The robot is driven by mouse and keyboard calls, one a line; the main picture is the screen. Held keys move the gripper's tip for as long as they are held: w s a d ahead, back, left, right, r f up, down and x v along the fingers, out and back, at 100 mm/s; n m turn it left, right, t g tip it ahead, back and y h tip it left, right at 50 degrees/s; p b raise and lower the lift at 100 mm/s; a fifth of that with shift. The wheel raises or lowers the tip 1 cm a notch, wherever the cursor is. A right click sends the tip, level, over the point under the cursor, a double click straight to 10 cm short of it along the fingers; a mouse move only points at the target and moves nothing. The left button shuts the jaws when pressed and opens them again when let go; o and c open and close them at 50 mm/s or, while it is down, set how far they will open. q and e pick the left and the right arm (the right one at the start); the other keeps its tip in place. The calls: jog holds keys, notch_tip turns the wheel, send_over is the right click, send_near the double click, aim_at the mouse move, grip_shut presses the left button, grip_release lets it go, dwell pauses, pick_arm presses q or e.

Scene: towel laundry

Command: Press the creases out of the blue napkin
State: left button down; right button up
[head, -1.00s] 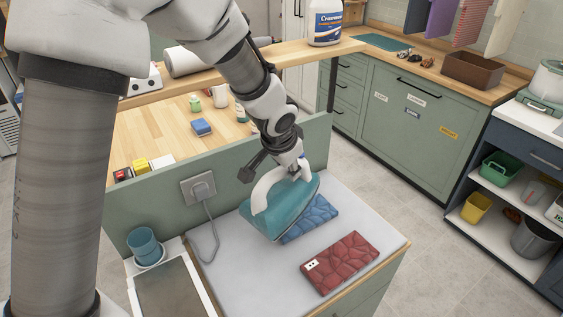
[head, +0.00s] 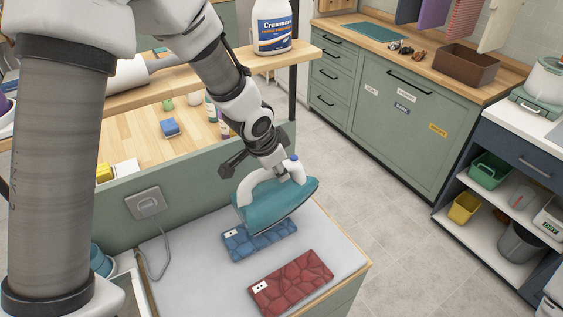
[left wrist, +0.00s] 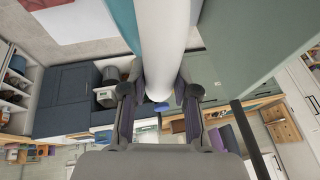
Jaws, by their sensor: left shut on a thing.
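The blue napkin (head: 240,242) lies on the pale ironing surface (head: 210,290), with a white tag at its left end and crease-like lines across it. The teal iron (head: 270,205) with a white handle (head: 262,180) is at the napkin's far side, hiding part of its far edge. It looks raised and tilted; contact with the napkin cannot be told. My left gripper (head: 284,169) is shut on the iron's handle. In the left wrist view the fingers (left wrist: 158,100) straddle the white handle (left wrist: 162,45). My right gripper is not in view.
A red napkin (head: 290,283) lies in front of the blue one. A green panel (head: 190,185) with a socket (head: 146,203) and cord stands behind the surface. A bottle (head: 271,28) stands on a wooden shelf. Floor is open to the right.

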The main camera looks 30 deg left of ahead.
aim_at(278, 185)
pick_arm(q)
jog(key=shift+r, duration=0.15)
jog(key=shift+w+p, duration=0.1)
jog(key=shift+p, duration=0.25)
jog(key=shift+a, duration=0.1)
jog(key=shift+s+f, duration=0.2)
jog(key=shift+f, duration=0.15)
notch_tip(278, 185, down, 6)
jog(key=b, duration=0.5)
jog(key=shift+r+b, duration=0.25)
jog(key=shift+b, duration=0.1)
jog(key=shift+r, duration=0.1)
